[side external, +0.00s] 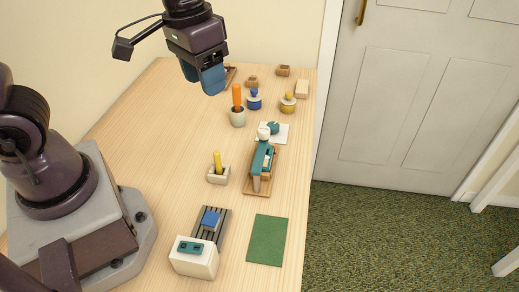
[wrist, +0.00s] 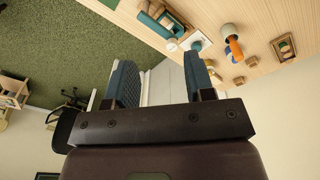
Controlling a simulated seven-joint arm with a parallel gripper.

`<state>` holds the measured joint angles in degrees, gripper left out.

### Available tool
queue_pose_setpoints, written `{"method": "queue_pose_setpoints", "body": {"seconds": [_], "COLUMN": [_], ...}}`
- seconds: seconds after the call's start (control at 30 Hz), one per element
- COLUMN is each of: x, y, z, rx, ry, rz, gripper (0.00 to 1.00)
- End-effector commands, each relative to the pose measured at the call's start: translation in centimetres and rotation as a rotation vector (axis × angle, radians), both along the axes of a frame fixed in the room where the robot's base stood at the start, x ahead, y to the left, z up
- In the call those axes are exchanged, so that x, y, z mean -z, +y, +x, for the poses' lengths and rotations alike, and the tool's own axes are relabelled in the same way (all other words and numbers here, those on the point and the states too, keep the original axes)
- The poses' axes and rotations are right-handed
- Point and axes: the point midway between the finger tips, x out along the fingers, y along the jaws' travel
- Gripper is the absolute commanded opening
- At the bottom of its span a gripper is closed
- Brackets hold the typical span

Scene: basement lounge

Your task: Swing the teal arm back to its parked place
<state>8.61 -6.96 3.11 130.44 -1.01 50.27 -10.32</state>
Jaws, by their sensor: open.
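The teal arm (side external: 264,157) belongs to a small device on a wooden base (side external: 254,191) at the right of the table. It lies lengthwise along the base, with a pale round knob (side external: 263,132) at its far end. I cannot tell whether it is latched. Teal parts of the device (wrist: 158,12) also show at the top of the wrist view. My gripper (side external: 205,82) is open and empty, high above the back of the table and well apart from the device. Its two blue fingers stand apart in the wrist view (wrist: 160,82).
A white card (side external: 284,139) with a teal knob lies behind the device. A pot with an orange handle (side external: 237,97), blue (side external: 254,100) and yellow (side external: 288,103) knobs stand farther back. A yellow-pegged block (side external: 218,172), white box (side external: 194,260) and green mat (side external: 267,240) are nearer.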

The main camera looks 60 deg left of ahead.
Motion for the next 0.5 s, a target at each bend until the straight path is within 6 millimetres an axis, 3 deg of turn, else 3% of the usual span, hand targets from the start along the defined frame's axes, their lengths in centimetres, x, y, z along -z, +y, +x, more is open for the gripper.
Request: {"method": "queue_pose_setpoints", "body": {"seconds": [0.1, 0.3, 0.37, 0.5], "x": [3.2, 7.5, 8.2, 7.4], "y": [-1.0, -2.1, -2.2, -2.3], "z": [2.9, 6.8, 8.0, 9.3], "rx": [-0.125, -0.386, -0.481, -0.633], "ry": [0.092, 0.157, 0.152, 0.113], "rz": [0.005, 0.025, 0.024, -0.004], "gripper": [0.49, 0.49, 0.49, 0.49]}}
